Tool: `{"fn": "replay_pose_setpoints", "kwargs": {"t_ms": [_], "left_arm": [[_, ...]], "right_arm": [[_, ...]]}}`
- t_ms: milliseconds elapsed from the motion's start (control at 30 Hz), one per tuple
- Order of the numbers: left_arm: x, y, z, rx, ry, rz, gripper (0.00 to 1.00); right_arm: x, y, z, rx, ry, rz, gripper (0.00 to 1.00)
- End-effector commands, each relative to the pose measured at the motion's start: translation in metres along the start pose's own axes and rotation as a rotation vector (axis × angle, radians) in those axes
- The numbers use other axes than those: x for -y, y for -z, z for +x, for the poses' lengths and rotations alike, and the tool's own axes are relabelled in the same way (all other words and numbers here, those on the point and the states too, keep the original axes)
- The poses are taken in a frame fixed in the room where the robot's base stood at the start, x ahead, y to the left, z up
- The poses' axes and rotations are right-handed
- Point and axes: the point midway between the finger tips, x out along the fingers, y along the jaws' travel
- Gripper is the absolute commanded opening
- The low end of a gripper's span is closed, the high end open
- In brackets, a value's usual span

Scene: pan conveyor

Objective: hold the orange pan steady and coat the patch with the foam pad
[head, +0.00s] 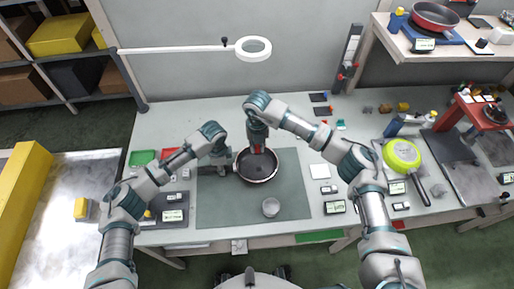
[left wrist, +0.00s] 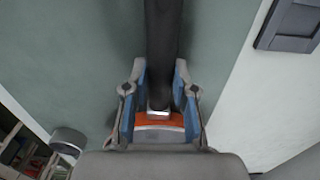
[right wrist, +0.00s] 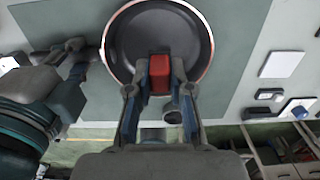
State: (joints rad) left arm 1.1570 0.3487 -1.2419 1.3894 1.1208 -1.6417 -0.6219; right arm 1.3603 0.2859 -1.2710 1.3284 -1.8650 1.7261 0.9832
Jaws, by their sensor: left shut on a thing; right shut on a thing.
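The pan (head: 258,176) lies on the grey-green mat, with a dark interior and a light coppery rim; it also shows in the right wrist view (right wrist: 125,45). My left gripper (head: 229,168) is shut on its dark handle (left wrist: 163,40), left of the pan. An orange part (left wrist: 158,121) shows between the left fingers. My right gripper (head: 257,143) points down over the pan, shut on a red block (right wrist: 160,72), which seems to be the foam pad's holder. The pad's underside is hidden, so I cannot tell whether it touches the pan. I see no distinct patch.
A small grey cup (head: 271,207) stands on the mat (head: 215,208) in front of the pan. A lime-green pan (head: 402,154) lies at the right. A ring lamp (head: 253,48) hangs behind. The mat's front left is clear.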

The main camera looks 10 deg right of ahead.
Motion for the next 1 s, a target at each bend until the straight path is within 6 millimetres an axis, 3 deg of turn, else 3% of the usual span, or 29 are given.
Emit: {"fn": "replay_pose_setpoints", "kwargs": {"t_ms": [400,433,533,867,1000], "left_arm": [[0.0,0.0,0.0,0.0,0.0,0.0,0.0],[0.0,0.0,0.0,0.0,0.0,0.0,0.31],[0.0,0.0,0.0,0.0,0.0,0.0,0.56],[0.0,0.0,-0.002,0.0,0.001,0.001,0.56],[0.001,0.0,-0.019,-0.001,0.004,0.001,0.56]], "right_arm": [[0.0,0.0,0.0,0.0,0.0,0.0,0.0],[0.0,0.0,0.0,0.0,0.0,0.0,0.0],[0.0,0.0,0.0,0.0,0.0,0.0,0.0],[0.0,0.0,0.0,0.0,0.0,0.0,0.0],[0.0,0.0,0.0,0.0,0.0,0.0,0.0]]}}
